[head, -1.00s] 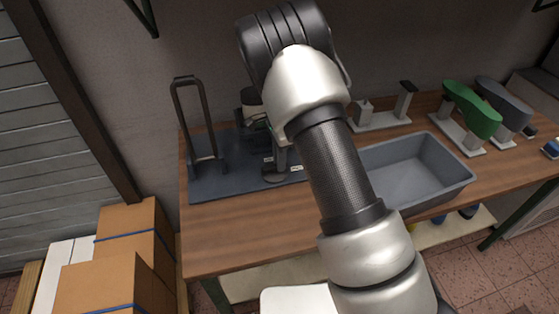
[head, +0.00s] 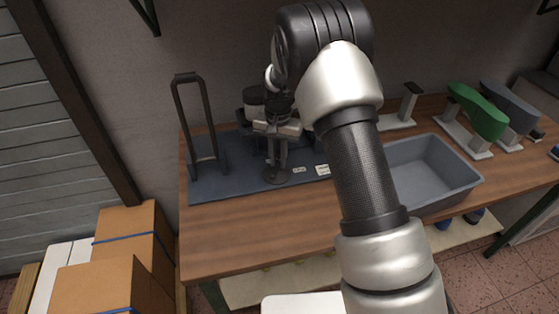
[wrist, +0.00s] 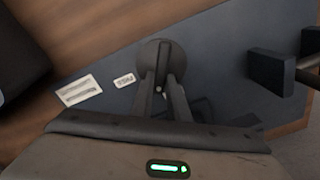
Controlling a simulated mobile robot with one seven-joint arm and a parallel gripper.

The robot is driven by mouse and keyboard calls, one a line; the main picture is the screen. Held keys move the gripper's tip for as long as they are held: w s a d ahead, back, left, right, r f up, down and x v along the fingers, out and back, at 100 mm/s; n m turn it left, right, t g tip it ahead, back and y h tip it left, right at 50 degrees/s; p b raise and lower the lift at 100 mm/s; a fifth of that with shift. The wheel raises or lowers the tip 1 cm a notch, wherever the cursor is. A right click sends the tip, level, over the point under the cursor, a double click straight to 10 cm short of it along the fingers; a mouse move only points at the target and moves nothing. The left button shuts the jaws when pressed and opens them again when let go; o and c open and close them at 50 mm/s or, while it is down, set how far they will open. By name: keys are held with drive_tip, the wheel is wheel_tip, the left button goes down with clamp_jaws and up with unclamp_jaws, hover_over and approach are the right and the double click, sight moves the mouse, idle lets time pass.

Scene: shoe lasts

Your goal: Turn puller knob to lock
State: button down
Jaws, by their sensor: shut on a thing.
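The puller knob (wrist: 157,58) is a dark round disc with a raised bar across it, on the dark blue-grey base plate (wrist: 215,60). In the wrist view, the two fingers of my gripper (wrist: 161,92) are shut on the bar from either side. The head view shows my gripper (head: 276,155) pointing down over the knob (head: 277,176) near the front of the plate (head: 225,186). The fingers partly hide the bar. Two white labels (wrist: 80,91) lie beside the knob; their print is too small to read surely.
A tall dark looped handle (head: 198,120) stands at the plate's left. A grey bin (head: 430,175) sits to the right. Green (head: 477,110) and grey (head: 508,100) shoe lasts stand beyond it. The wooden bench (head: 235,230) is clear in front of the plate.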

drive_tip(key=n, duration=0.3)
drive_tip(key=a+n, duration=0.1)
drive_tip(key=n, duration=0.2)
drive_tip(key=shift+w+r+b, duration=0.1)
drive_tip(key=shift+b, duration=0.3)
drive_tip(key=shift+n, duration=0.3)
drive_tip(key=c, duration=1.7)
unclamp_jaws()
wheel_tip(320, 180, up, 17)
drive_tip(key=shift+r+p, duration=0.2)
drive_tip(key=shift+p, duration=0.35)
